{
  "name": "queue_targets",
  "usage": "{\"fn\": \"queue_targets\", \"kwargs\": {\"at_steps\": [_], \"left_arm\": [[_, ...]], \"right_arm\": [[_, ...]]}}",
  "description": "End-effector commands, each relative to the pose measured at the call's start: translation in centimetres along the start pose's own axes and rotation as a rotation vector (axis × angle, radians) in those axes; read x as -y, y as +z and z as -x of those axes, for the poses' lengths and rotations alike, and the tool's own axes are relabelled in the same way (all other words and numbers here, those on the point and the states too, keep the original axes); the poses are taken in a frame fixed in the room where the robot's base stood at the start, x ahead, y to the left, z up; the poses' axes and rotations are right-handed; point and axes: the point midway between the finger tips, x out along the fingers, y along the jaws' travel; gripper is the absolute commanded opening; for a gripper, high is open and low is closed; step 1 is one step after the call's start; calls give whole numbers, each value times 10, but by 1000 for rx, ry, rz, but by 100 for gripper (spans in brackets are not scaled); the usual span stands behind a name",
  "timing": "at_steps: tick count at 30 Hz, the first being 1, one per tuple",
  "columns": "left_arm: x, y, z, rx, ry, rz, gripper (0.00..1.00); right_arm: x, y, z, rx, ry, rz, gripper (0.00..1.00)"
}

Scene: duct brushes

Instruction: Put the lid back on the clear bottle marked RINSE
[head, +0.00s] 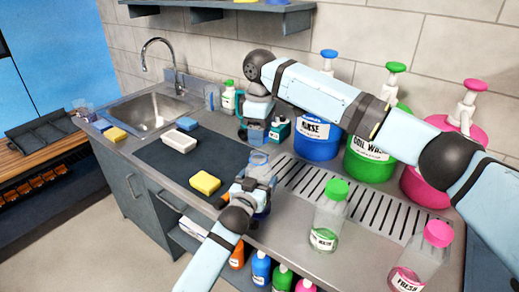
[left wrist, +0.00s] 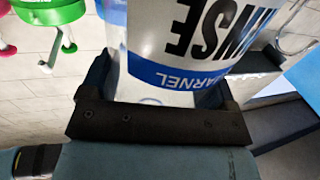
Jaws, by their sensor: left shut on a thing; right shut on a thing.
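The clear bottle marked RINSE (head: 258,159) stands at the middle of the counter, its open top facing up. Its white label with RINSE and a blue band fills the left wrist view (left wrist: 190,40). My left gripper (head: 257,181) is shut around the bottle's body. My right gripper (head: 256,127) is above and slightly behind the bottle, pointing down, apart from it. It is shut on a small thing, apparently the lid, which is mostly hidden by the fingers.
Clear bottles with a green lid (head: 331,215) and a pink lid (head: 424,258) stand to the right. Large blue (head: 317,147), green (head: 368,165) and pink (head: 420,188) pump jugs line the wall. A yellow sponge (head: 205,183) lies left of the bottle. The sink (head: 155,112) is farther left.

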Motion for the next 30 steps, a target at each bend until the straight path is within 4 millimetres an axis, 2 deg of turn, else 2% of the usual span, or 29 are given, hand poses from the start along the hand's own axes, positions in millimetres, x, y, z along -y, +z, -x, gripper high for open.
{"fn": "queue_targets", "kwargs": {"at_steps": [1,5,20,30], "left_arm": [[0,0,0,0,0,0,39],[0,0,0,1,0,0,39],[0,1,0,1,0,-1,39],[0,1,0,1,0,-1,39]], "right_arm": [[0,0,-10,1,-2,0,31],[0,1,-24,-1,-1,0,31],[0,1,-26,-1,1,0,31],[0,0,-42,-1,-1,0,31]]}}
